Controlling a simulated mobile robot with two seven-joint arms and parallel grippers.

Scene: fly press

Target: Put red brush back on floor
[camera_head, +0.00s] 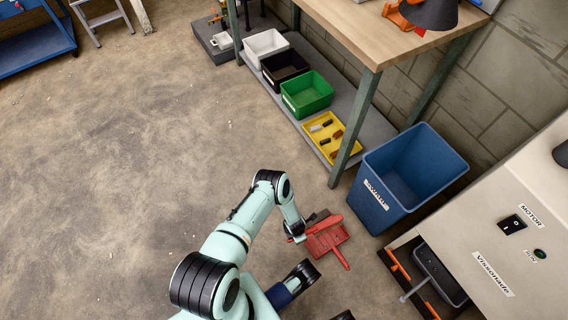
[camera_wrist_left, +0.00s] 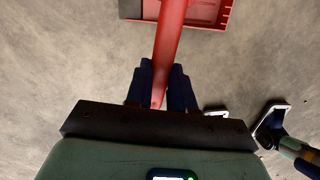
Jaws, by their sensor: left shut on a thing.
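The red brush (camera_head: 327,223) is in the grip of my left gripper (camera_head: 299,236), low over the floor (camera_head: 130,180). In the left wrist view, the red handle (camera_wrist_left: 168,50) runs up from between the dark blue fingers of the left gripper (camera_wrist_left: 160,88), which are shut on its end. A red dustpan (camera_head: 326,242) lies on the floor beside and partly under the brush. Its edge also shows in the left wrist view (camera_wrist_left: 205,14). I cannot tell whether the brush touches the dustpan or floor.
A blue bin (camera_head: 376,205) stands right of the dustpan, next to the beige machine (camera_head: 500,225). A workbench (camera_head: 345,30) has a low shelf with a green bin (camera_head: 308,93) and a yellow tray (camera_head: 322,145). The floor to the left is clear.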

